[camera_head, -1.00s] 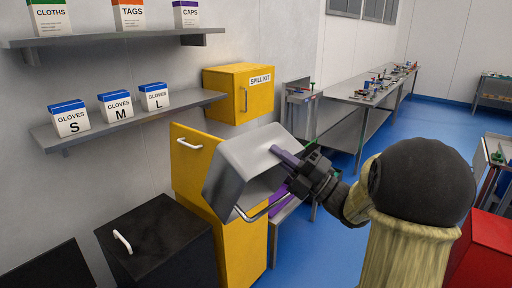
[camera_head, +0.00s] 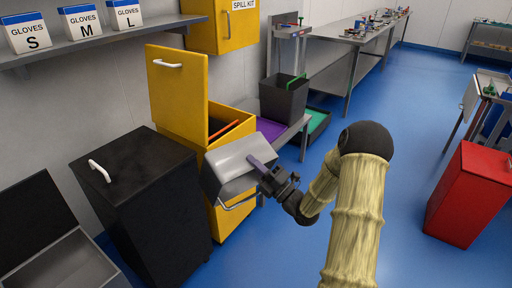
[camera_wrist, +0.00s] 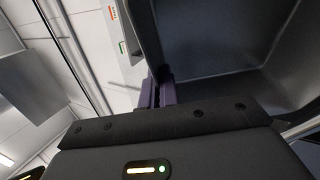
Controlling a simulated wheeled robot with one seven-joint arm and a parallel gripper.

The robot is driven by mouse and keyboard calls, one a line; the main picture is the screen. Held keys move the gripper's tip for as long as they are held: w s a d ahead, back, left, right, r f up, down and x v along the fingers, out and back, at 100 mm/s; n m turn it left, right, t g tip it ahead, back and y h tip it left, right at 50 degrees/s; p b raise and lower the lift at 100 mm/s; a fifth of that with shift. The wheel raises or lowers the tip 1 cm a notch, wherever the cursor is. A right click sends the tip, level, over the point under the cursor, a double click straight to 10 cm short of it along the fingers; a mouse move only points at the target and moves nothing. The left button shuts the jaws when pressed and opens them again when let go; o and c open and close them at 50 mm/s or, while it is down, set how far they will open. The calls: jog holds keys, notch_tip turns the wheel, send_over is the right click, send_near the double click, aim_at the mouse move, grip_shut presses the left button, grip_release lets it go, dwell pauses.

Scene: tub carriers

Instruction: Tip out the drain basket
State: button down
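The drain basket, a grey metal tub (camera_head: 226,174) with a wire handle (camera_head: 236,206), hangs tilted in front of the open yellow bin (camera_head: 232,222). My gripper (camera_head: 258,165) is shut on its wall, with a purple finger lying along the metal. In the wrist view my purple fingertips (camera_wrist: 160,92) meet the basket's edge, and its dark inner side (camera_wrist: 215,35) fills the upper right. The inside that shows looks bare; the rest is hidden. The yellow bin's lid (camera_head: 180,100) stands up, and an orange-red edge shows in its opening.
A closed black bin (camera_head: 135,195) stands left of the yellow one. An open grey box (camera_head: 65,265) is at the lower left. A low bench with a purple tray (camera_head: 270,130) and a dark tub (camera_head: 284,98) is behind. A red bin (camera_head: 472,195) stands right; blue floor between is clear.

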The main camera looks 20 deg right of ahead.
jog(key=a+f+m+t+h+b, duration=0.1)
jog(key=f+b, duration=0.3)
jog(key=f, duration=0.7)
jog(key=s+a+f+m+t+h+b, duration=0.1)
jog(key=a+f+h+b, duration=0.2)
jog(key=f, duration=0.8)
jog(key=a+f+m+t+h+b, duration=0.1)
jog(key=a+f+h+b, duration=0.1)
jog(key=f+b, duration=0.4)
notch_tip(320, 180, down, 5)
jog(key=shift+s+f+b, duration=0.1)
jog(key=shift+s+b, duration=0.25)
jog(key=shift+s+d, duration=0.1)
jog(key=shift+d, duration=0.05)
